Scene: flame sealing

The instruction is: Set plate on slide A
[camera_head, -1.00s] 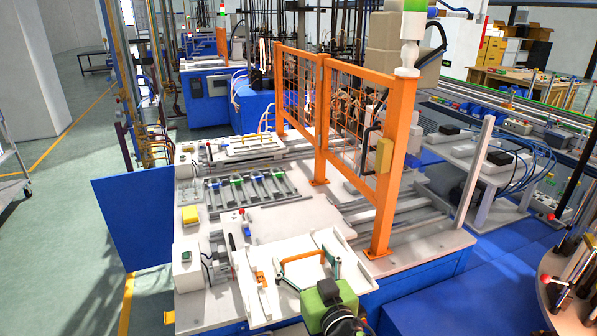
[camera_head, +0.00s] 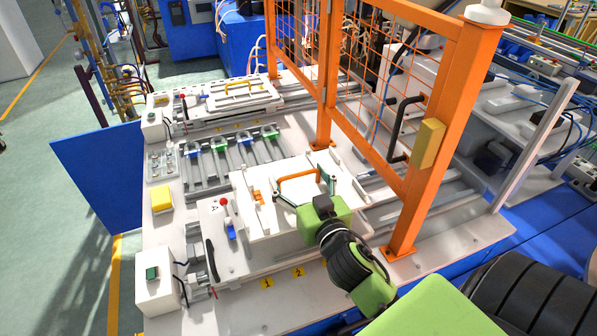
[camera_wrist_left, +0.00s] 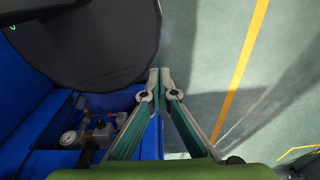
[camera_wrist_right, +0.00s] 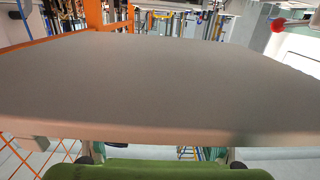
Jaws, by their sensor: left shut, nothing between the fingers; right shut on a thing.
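The white plate (camera_head: 262,222) with an orange handle (camera_head: 300,175) is over the slide marked A (camera_head: 213,212), just right of the red-knobbed block. I cannot tell whether it rests on the slide or hangs slightly above it. In the right wrist view the plate (camera_wrist_right: 160,85) fills most of the picture as a broad grey surface and hides what lies beneath. My left gripper (camera_wrist_left: 159,88) is shut and empty, fingertips together, away from the bench.
An orange mesh fence post (camera_head: 425,150) stands close right of the plate. Behind lies a row of blue and green clamps (camera_head: 230,145), then a second slide (camera_head: 235,100). A yellow box (camera_head: 162,200) is at left. Yellow labels 1 and 2 (camera_head: 298,272) lie in front.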

